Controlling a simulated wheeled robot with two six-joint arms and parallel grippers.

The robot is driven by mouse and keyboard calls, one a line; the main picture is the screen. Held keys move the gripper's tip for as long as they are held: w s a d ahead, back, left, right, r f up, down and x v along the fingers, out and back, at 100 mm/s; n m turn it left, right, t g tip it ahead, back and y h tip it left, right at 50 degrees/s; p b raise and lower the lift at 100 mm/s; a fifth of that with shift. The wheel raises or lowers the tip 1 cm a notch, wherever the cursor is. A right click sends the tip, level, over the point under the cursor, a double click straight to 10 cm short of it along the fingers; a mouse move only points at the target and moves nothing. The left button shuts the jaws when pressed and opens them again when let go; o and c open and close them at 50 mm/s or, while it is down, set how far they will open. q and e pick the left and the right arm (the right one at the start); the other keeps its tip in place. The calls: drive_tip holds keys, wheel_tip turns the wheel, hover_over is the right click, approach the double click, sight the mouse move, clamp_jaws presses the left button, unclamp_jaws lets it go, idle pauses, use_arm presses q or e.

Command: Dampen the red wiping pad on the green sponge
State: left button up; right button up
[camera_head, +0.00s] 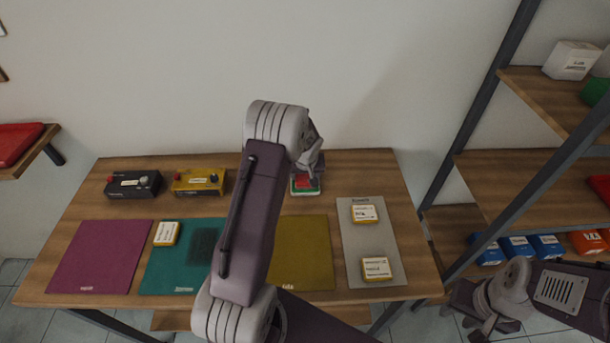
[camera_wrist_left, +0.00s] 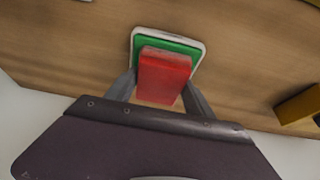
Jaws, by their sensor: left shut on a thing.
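The red wiping pad (camera_wrist_left: 164,76) is between the two fingers of my left gripper (camera_wrist_left: 160,88) in the left wrist view, and the gripper is shut on it. The green sponge (camera_wrist_left: 185,52) lies in a white tray (camera_wrist_left: 201,43) right behind the pad, which covers its middle. In the head view the pad (camera_head: 304,182) shows over the sponge (camera_head: 306,191), partly hidden by my left gripper (camera_head: 309,172). I cannot tell whether pad and sponge touch. My right gripper (camera_head: 466,310) is low at the right, away from the table; its jaws are unclear.
Magenta (camera_head: 98,257), teal (camera_head: 155,275) and yellow (camera_head: 318,252) mats lie on the wooden table (camera_head: 115,200), the teal one with a dark patch. A grey mat (camera_head: 366,225) holds two labelled blocks. Black (camera_head: 133,185) and yellow (camera_head: 199,181) boxes stand behind. A shelf rack (camera_head: 500,185) stands right.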

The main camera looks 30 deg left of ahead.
sight(305, 175)
use_arm(q)
drive_tip(key=shift+s+f, duration=0.1)
wheel_tip(305, 175, up, 7)
drive_tip(key=p, duration=0.5)
idle(0.7)
